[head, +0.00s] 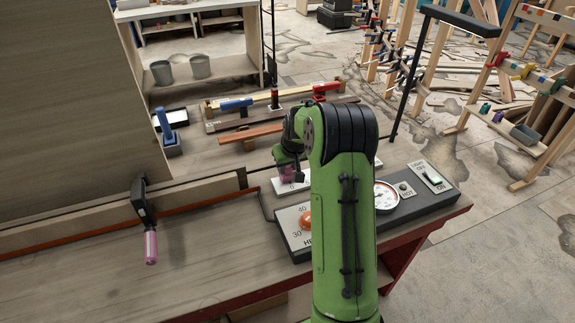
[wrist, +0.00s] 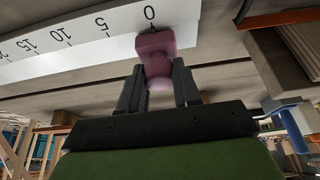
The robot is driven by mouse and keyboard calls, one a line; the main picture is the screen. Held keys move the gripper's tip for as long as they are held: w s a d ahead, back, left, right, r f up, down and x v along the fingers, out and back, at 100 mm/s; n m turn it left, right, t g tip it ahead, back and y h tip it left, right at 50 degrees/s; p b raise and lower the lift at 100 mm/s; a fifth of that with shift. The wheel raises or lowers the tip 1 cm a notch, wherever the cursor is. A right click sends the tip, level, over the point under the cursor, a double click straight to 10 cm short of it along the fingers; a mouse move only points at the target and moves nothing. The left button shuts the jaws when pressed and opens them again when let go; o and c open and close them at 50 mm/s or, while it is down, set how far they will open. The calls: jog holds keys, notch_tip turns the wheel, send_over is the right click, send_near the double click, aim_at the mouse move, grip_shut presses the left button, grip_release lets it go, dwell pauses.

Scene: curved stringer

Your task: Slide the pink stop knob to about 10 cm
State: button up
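The pink stop knob (wrist: 155,48) sits at the 0 mark of a white scale (wrist: 75,38) in the wrist view. The scale's numbers rise from 0 through 5, 10 and 15 toward the left there. My gripper (wrist: 159,72) has a finger on each side of the knob, and both fingers appear to touch it. In the head view, my gripper (head: 288,158) is low over the bench behind my green arm, with the knob (head: 287,172) partly showing below it. The white scale (head: 291,185) is mostly hidden behind my arm there.
A dark control panel (head: 420,207) with an orange knob (head: 304,219), a dial (head: 386,196) and a switch (head: 432,178) lies close to my arm. A pink-handled clamp (head: 150,247) stands at left. Wooden bars and clamps (head: 255,130) lie behind. The front-left bench is clear.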

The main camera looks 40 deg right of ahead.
grip_shut()
jog(key=d, duration=0.3)
jog(key=s+d+p, duration=0.1)
jog(key=d, duration=0.2)
jog(key=s+d+p, duration=0.1)
jog(key=d, duration=0.2)
jog(key=shift+s+d, duration=0.25)
jog(key=shift+d, duration=0.15)
jog(key=o, duration=0.8)
grip_release()
jog(key=shift+c, duration=0.2)
jog(key=shift+r, duration=0.1)
jog(key=p+v, duration=0.2)
jog(key=v, duration=1.3)
jog(key=shift+r, duration=0.3)
jog(key=shift+s, duration=0.15)
